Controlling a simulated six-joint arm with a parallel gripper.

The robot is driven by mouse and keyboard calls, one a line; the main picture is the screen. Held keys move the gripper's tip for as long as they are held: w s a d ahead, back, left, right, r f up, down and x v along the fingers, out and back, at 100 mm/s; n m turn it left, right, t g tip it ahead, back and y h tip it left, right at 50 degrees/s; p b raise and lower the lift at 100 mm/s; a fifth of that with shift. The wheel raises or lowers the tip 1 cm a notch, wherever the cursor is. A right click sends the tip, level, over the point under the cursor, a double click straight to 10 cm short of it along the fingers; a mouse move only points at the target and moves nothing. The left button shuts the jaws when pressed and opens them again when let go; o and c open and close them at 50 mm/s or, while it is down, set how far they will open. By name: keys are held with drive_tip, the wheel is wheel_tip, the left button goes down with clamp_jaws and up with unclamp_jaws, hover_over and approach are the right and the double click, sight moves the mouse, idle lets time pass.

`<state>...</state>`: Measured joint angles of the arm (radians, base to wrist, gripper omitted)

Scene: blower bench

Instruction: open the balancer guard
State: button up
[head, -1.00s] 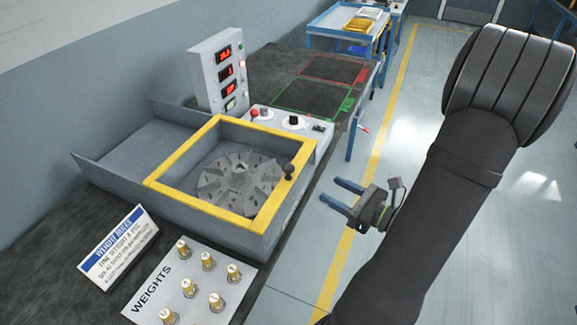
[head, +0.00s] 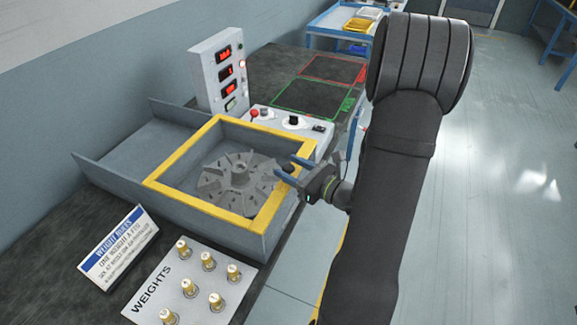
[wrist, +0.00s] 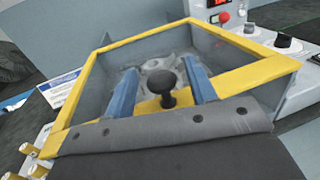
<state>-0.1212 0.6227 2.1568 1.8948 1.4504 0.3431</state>
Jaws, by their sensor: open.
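The balancer guard (head: 172,190) is a yellow-edged frame over a grey box on the bench; a bladed rotor (head: 238,180) shows inside it. In the wrist view the yellow frame (wrist: 262,71) fills the middle. A black knob (wrist: 165,82) stands on the frame's near bar. My gripper (head: 297,178) is at the frame's right side, by the knob. In the wrist view my gripper (wrist: 163,90) is open, its two blue fingers on either side of the knob, with gaps showing. In the head view the knob is largely hidden by the fingers.
A display box (head: 220,75) with red readouts stands behind the guard. A control panel (head: 292,122) with knobs is beside it. A weights plate (head: 190,285) with several brass weights and a sign (head: 118,247) are in front. Green and red outlined areas behind are empty.

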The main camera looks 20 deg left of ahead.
sight(189, 145)
drive_tip(key=shift+w+a, duration=0.15)
drive_tip(key=shift+a, duration=0.45)
clamp_jaws()
drive_tip(key=s+x, duration=0.2)
drive_tip(key=x, duration=0.9)
drive_tip(key=s+a+x, duration=0.1)
drive_tip(key=s+x, duration=0.2)
drive_tip(key=x, duration=0.8)
drive_tip(key=s+x, duration=0.2)
drive_tip(key=x, duration=0.9)
drive_tip(key=shift+s+a, duration=0.2)
drive_tip(key=shift+a, duration=0.1)
unclamp_jaws()
drive_tip(key=shift+d, duration=0.15)
